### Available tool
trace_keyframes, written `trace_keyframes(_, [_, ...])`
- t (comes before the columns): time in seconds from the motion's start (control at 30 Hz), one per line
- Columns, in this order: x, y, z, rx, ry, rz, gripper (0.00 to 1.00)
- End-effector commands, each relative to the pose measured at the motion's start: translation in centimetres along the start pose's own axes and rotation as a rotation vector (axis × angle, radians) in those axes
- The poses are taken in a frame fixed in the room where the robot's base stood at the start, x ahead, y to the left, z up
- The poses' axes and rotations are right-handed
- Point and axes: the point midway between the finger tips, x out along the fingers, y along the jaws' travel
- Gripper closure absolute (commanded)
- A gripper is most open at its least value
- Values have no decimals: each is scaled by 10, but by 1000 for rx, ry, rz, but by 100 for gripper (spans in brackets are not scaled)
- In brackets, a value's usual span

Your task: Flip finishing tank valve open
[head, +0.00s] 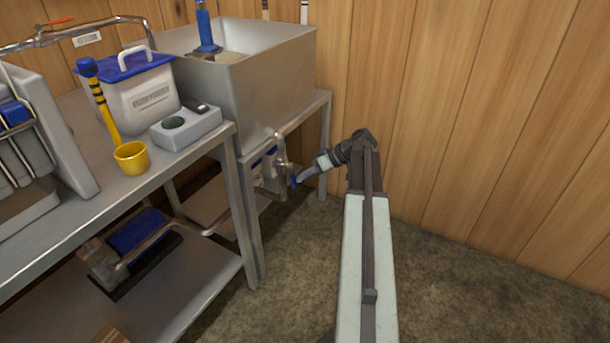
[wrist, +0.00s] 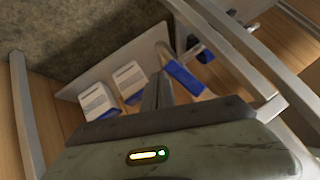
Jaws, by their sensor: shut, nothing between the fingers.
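The steel finishing tank (head: 260,90) stands on a metal stand by the wooden wall. Its outlet valve (head: 281,150) hangs from the front side as a grey bent pipe. A blue handle (head: 293,181) sits at the valve's lower end. The handle also shows in the wrist view (wrist: 186,78), just right of my fingers. My gripper (head: 303,177) is shut and empty, reaching left and down to the handle. In the wrist view my fingertips (wrist: 158,78) lie close beside the handle. I cannot tell whether they touch it.
A steel table at left holds a white bucket with a blue lid (head: 140,95), a yellow cup (head: 131,156) and a grey meter box (head: 187,126). White containers (wrist: 130,82) stand on the stand's lower shelf. Stand legs frame the valve area. The floor at right is clear.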

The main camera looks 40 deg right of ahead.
Motion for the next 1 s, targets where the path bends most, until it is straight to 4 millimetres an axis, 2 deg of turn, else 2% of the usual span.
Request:
trace_keyframes(0.4, [8,-7,7,-1,-1,-1,100])
trace_keyframes(1.0, [9,-7,7,-1,-1,-2,100])
